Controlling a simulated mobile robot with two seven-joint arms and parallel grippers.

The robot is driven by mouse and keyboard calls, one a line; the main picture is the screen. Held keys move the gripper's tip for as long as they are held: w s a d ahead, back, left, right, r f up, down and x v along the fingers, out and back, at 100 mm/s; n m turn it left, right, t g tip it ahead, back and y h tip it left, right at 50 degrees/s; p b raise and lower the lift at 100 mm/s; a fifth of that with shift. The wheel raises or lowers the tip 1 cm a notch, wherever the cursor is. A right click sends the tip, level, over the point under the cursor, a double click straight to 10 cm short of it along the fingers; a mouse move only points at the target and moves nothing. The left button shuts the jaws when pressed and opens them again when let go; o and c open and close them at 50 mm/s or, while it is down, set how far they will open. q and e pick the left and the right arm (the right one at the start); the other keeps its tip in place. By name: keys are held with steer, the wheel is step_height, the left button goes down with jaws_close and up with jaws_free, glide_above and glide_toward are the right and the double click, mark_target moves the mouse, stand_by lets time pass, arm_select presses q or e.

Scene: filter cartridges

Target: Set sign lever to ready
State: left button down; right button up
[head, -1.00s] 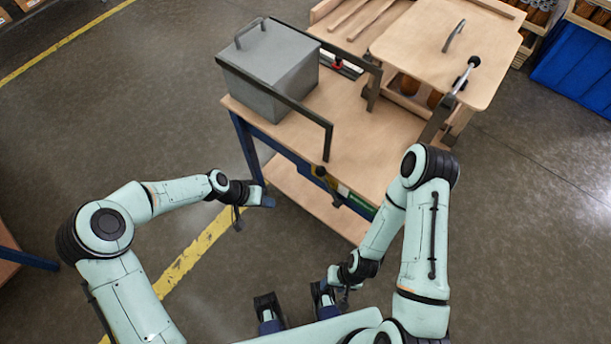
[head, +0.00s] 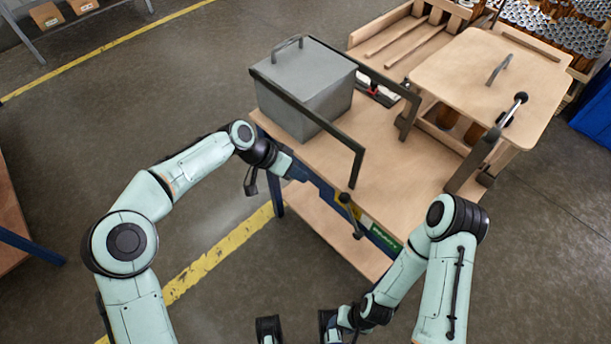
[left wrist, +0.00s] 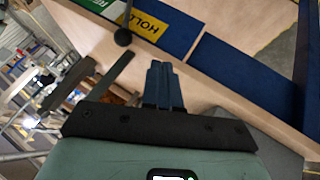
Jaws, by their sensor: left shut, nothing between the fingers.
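The sign lever (head: 351,216) is a dark rod with a black ball knob on the front edge of the wooden bench. It slants down and to the right in the head view. A yellow HOLD label (head: 342,199) lies behind its upper part, and a green label (head: 384,238) lies to its right. In the left wrist view the knob (left wrist: 123,37) shows beside the yellow label (left wrist: 146,24). My left gripper (head: 297,171) is shut and empty, left of the lever and apart from it. Its blue fingers (left wrist: 163,88) are together.
A grey lidded box (head: 303,85) stands on the bench (head: 375,160) behind a dark bar frame (head: 358,165). A wooden fixture with a handled lid (head: 490,75) stands at the right. Open floor lies left of the bench.

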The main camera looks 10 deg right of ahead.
arm_select(q)
steer(key=s+d+f, duration=0.2)
steer(key=d+f, duration=0.3)
steer(key=d, duration=0.3)
steer(key=shift+s+b, duration=0.3)
steer(key=shift+s, duration=0.05)
arm_select(e)
steer(key=shift+w+f, duration=0.15)
steer(key=shift+f, duration=0.1)
